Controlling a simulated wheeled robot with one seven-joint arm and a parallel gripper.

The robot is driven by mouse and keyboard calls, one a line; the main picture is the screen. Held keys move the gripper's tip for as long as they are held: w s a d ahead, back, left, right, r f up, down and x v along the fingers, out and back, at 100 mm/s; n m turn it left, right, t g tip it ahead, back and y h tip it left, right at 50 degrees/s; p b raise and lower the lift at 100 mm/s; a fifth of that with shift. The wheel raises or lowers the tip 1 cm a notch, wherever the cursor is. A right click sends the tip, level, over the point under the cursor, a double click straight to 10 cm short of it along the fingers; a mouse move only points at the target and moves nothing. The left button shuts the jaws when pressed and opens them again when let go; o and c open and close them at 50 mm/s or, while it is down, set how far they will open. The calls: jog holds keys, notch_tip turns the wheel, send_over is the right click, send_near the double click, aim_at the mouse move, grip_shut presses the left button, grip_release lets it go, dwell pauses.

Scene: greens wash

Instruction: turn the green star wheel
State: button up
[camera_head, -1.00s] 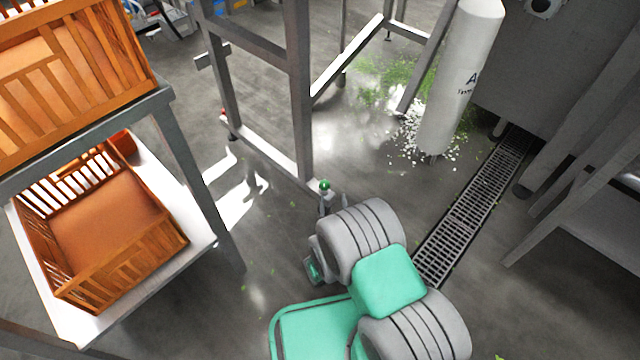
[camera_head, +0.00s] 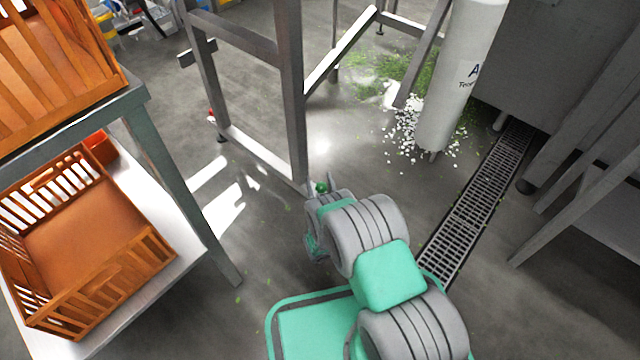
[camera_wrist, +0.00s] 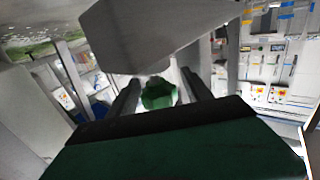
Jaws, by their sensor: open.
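The green star wheel (camera_wrist: 158,96) shows in the wrist view as a lobed green knob, in the gap between the two dark fingers of my gripper (camera_wrist: 161,84). The fingers are apart, one on each side of it. I cannot tell whether either finger touches it or how deep it sits between them. In the head view the wheel (camera_head: 321,187) is a small green knob just beyond the end of my arm, near the foot of a grey frame post. My arm hides most of my gripper there.
Orange crates (camera_head: 105,285) stand on a metal rack at the left. A grey steel frame (camera_head: 292,110) rises behind the wheel. A white cylinder (camera_head: 460,80) stands at the right, above scattered white bits and greens. A floor drain grate (camera_head: 480,205) runs beside my arm.

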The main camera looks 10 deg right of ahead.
jog(key=shift+w, duration=0.15)
jog(key=shift+c, duration=0.4)
grip_shut()
